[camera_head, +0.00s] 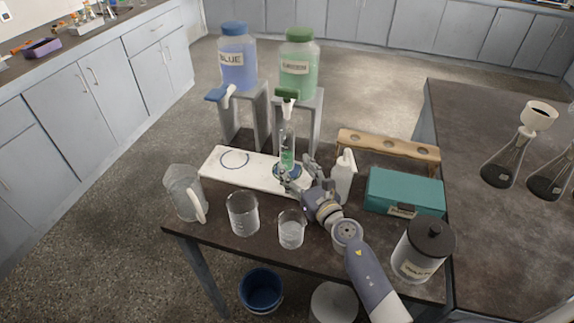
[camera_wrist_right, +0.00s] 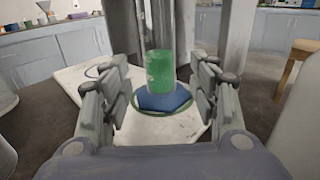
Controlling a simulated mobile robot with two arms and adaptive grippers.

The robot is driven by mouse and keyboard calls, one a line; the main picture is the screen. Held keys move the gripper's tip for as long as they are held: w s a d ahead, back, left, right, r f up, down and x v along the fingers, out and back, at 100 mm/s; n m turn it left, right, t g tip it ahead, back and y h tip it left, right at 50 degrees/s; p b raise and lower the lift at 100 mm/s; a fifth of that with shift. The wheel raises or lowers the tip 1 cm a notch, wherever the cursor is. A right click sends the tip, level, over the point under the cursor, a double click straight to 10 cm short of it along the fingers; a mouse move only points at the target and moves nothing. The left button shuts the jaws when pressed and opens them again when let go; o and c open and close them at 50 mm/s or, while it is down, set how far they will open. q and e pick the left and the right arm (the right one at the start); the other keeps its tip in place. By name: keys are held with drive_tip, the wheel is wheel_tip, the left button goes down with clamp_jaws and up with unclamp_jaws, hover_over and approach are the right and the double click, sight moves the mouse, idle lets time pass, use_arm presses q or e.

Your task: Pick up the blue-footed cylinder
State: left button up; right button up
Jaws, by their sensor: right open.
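The blue-footed cylinder (camera_head: 287,150) stands upright on a white board, below the tap of the green bottle, with green liquid in its lower part. In the right wrist view the cylinder (camera_wrist_right: 161,75) stands on its blue foot (camera_wrist_right: 163,99), between the fingers and ahead of them. My right gripper (camera_head: 293,180) is open around the near side of the foot. In the wrist view its fingers (camera_wrist_right: 160,100) are apart on both sides, and I see no contact. The cylinder's top is out of the wrist view. My left gripper is not in view.
The white board (camera_head: 215,169) has an empty blue ring on its left. BLUE (camera_head: 238,62) and GREEN (camera_head: 298,66) bottles stand on grey stands behind. A pitcher (camera_head: 184,193), two beakers (camera_head: 243,214), a white bottle (camera_head: 343,178) and a teal box (camera_head: 405,191) stand nearby.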

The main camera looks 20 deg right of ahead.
sight(290, 162)
drive_tip(key=w, duration=0.2)
drive_tip(key=w+a, duration=0.1)
drive_tip(key=w, duration=0.2)
drive_tip(key=shift+w+b, duration=0.35)
drive_tip(key=shift+c, duration=0.3)
drive_tip(key=c, duration=1.3)
